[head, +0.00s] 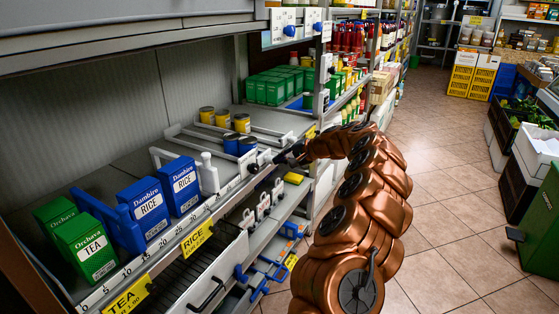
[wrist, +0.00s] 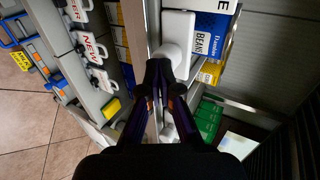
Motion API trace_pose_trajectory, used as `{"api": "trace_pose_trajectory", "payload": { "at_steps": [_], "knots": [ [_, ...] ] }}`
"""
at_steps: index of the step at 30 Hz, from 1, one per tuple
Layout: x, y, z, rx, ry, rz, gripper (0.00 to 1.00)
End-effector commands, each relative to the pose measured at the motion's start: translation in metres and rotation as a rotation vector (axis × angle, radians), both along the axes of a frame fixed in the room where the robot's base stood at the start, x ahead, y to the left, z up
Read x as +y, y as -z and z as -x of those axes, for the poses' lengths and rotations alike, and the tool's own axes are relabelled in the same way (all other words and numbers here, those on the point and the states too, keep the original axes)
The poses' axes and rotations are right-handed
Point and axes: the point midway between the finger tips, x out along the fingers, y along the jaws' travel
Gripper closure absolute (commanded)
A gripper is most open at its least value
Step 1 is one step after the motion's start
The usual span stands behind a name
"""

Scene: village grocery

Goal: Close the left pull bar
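The left pull bar (head: 208,174) is a white upright post with rails running back into the shelf. It stands at the shelf's front edge, right of the blue Dambiro rice boxes. My gripper (head: 282,158) is at the shelf's front edge, to the right of the left bar, beside another white bar end (head: 264,157). In the wrist view my gripper's dark fingers (wrist: 159,72) meet at the tips, with nothing seen between them. Contact with the post cannot be told.
Blue Dambiro boxes (head: 184,184) and green tea boxes (head: 86,247) stand at the left. Yellow and blue cans (head: 241,123) stand behind the bars. Price tags (head: 197,237) line the shelf edge, with white hooks (head: 263,205) below. The tiled floor (head: 450,210) at right is open.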

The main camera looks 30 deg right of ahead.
Motion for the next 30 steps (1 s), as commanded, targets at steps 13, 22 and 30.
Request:
{"api": "trace_pose_trajectory", "payload": {
  "at_steps": [13, 22, 30],
  "knots": [
    [-0.008, 0.0, 0.011, -0.003, -0.001, -0.001, 1.0],
    [-0.037, -0.02, 0.051, -0.004, 0.001, 0.0, 1.0],
    [-0.054, -0.043, 0.083, -0.004, -0.003, 0.001, 1.0]
  ]
}}
